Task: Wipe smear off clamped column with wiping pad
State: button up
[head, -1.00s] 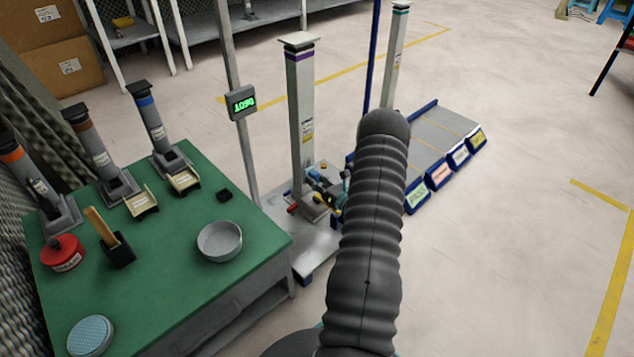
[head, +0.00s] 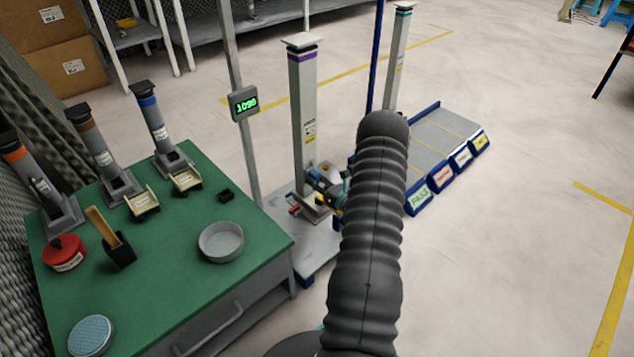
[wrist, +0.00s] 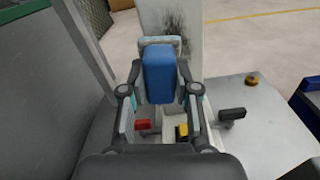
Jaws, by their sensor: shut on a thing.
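The clamped column (head: 303,100) is a tall pale post with a purple band near its top, upright on a metal base plate. In the wrist view its lower face (wrist: 195,30) carries a dark, sooty smear (wrist: 172,22). My gripper (wrist: 158,92) is shut on the wiping pad (wrist: 160,72), a blue block with a pale grey pad face at its far end. The pad is low in front of the column, just below the visible smear; I cannot tell whether it touches. In the head view my gripper (head: 328,186) is partly hidden by my arm.
Red (wrist: 142,124) and black (wrist: 232,114) clamp handles and a yellow part (wrist: 182,131) sit close below the gripper. A display post (head: 243,103) stands left of the column. The green table (head: 190,275) holds a round dish (head: 221,241). Labelled lanes (head: 440,140) lie right.

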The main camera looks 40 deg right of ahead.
jog(key=shift+w, duration=0.55)
jog(key=shift+d, duration=0.15)
jog(key=d+b, duration=0.1)
jog(key=d, duration=0.2)
jog(key=shift+w+d, duration=0.1)
jog(key=shift+d, duration=0.25)
jog(key=shift+a, duration=0.1)
